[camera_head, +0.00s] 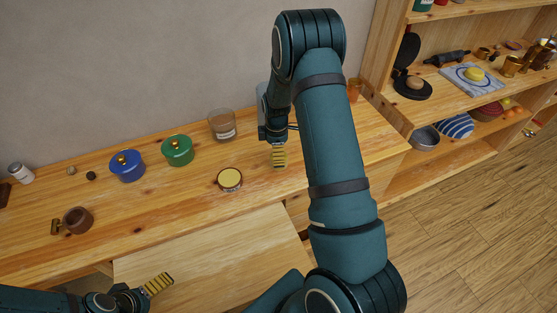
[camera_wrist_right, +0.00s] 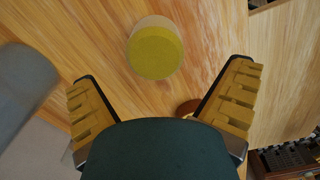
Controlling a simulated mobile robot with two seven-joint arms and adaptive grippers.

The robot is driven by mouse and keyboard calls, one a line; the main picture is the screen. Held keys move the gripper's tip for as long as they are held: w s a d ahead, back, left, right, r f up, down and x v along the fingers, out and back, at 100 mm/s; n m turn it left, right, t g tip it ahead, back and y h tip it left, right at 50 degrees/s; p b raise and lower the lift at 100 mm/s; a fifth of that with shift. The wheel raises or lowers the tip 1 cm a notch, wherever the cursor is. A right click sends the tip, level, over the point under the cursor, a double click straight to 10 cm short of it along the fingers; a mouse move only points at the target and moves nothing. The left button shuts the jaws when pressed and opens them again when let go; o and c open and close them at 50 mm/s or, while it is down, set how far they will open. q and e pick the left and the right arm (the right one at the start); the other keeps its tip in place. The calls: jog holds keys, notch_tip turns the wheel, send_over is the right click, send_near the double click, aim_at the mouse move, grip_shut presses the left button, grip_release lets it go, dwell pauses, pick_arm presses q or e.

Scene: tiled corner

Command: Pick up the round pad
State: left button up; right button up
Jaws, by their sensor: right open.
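The round pad (camera_head: 230,179), with a pale yellow top and darker rim, lies flat on the wooden counter. In the right wrist view I take the olive-yellow round piece with a beige part (camera_wrist_right: 155,52) to be it; it is ahead of and between the spread fingers, apart from them. My right gripper (camera_head: 279,157) is open and empty, to the right of the pad in the head view; its fingers show wide apart in the wrist view (camera_wrist_right: 163,95). My left gripper (camera_head: 158,284) is at the lower left, away from the pad; only one ribbed finger shows clearly.
A glass jar (camera_head: 222,126), green pot (camera_head: 178,151) and blue pot (camera_head: 127,167) stand behind and left of the pad. A brown mug (camera_head: 77,220) is farther left. A pale board (camera_head: 215,255) is in front. A filled shelf (camera_head: 440,85) stands right. My right arm hides some counter.

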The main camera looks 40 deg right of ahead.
jog(key=shift+w+d+f, duration=0.1)
jog(key=shift+w+f, duration=0.05)
jog(key=shift+f, duration=2.75)
jog(key=c, duration=1.2)
